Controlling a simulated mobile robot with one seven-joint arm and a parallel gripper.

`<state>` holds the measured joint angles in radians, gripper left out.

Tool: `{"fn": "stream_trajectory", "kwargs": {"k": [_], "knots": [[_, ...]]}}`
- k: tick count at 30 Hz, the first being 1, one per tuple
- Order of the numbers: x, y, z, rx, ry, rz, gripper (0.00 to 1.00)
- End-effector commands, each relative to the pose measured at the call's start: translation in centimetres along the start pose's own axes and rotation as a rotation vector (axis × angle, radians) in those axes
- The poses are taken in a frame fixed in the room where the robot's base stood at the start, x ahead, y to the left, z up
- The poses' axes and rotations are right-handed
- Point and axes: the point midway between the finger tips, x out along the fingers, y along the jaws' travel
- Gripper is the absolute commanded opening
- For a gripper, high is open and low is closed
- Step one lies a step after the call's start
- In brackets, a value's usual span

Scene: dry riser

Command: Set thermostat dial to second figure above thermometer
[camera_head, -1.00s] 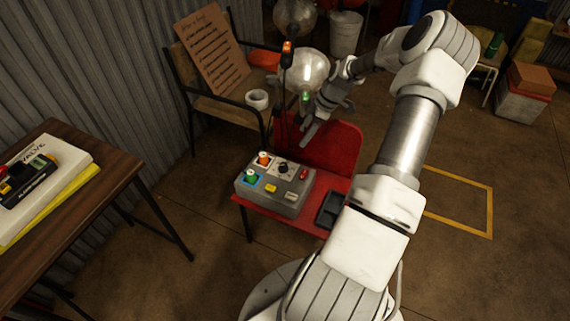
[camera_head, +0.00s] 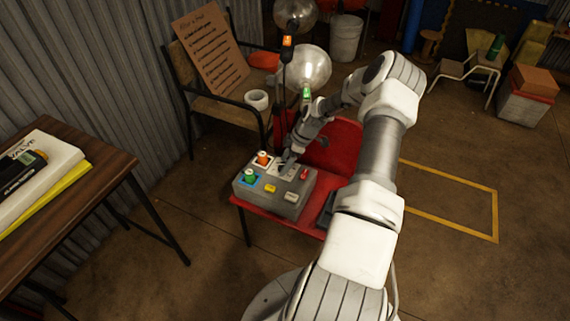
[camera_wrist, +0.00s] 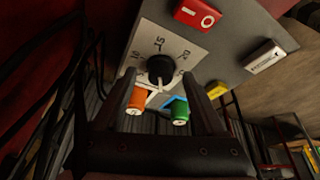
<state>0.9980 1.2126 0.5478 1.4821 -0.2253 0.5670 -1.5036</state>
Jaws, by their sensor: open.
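A grey control box (camera_head: 281,205) stands on a red chair. Its black thermostat dial (camera_wrist: 160,66) sits on a pale scale plate (camera_wrist: 181,45) in the wrist view, with printed figures including 10, 15 and 20. A pale pointer mark shows on the dial's lower side; its exact setting is unclear. My gripper (camera_wrist: 159,77) is open, with its fingers either side of the dial from this viewpoint; contact cannot be told. In the head view my gripper (camera_head: 288,163) largely hides the dial. I cannot surely identify the thermometer; a small green-lit part (camera_head: 306,92) stands behind the box, its reading illegible.
A handwritten board (camera_head: 211,54) leans on a bench behind. A wooden table (camera_head: 89,207) stands left.

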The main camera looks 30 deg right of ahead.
Motion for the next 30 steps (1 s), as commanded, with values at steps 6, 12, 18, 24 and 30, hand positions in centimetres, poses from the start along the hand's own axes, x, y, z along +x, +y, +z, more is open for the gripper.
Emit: {"fn": "stream_trajectory", "kwargs": {"k": [6, 12, 18, 24, 30], "knots": [[0.08, 0.0, 0.0, 0.0, 0.0, 0.0, 0.73], [0.07, -0.01, 0.0, 0.0, 0.0, 0.0, 0.45], [0.06, -0.02, 0.0, 0.0, 0.0, -0.001, 0.09], [0.05, -0.03, -0.01, 0.001, 0.0, 0.0, 0.0], [0.02, -0.1, -0.02, 0.029, 0.0, 0.011, 0.0]]}}
